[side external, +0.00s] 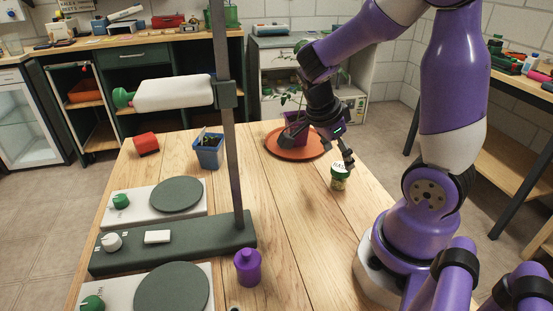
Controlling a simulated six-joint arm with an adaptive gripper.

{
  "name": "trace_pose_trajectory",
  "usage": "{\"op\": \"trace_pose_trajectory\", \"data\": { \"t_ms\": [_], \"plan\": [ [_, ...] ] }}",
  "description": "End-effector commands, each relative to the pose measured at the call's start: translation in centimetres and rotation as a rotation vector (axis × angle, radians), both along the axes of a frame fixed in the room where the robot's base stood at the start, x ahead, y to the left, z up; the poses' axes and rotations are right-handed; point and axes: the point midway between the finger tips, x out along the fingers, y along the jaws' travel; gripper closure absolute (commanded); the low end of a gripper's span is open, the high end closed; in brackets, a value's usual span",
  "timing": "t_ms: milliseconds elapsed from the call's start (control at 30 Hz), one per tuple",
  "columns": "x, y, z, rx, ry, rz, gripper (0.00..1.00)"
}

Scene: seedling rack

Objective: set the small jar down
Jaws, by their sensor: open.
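A purple pot (294,122) with a seedling stands on an orange saucer (277,148), partly hidden by my gripper. A blue pot (208,151), red block (146,144), purple bottle (248,268) and stand with a post (232,170) occupy the left. The table's middle is clear.

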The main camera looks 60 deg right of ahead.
Motion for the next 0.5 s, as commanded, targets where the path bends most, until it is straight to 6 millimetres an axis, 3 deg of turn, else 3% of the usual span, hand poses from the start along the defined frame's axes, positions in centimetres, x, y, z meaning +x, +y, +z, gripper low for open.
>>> {"op": "trace_pose_trajectory", "data": {
  "t_ms": [200, 367, 433, 500],
  "plan": [
    [1.2, 1.7, 4.5, 0.003, -0.006, 0.002, 0.17],
    [1.6, 2.2, 6.4, 0.000, -0.002, 0.005, 0.17],
    [1.7, 2.6, 6.9, 0.015, -0.006, 0.057, 0.17],
    [2.0, 3.2, 7.5, 0.048, -0.016, 0.222, 0.17]
  ]
}}
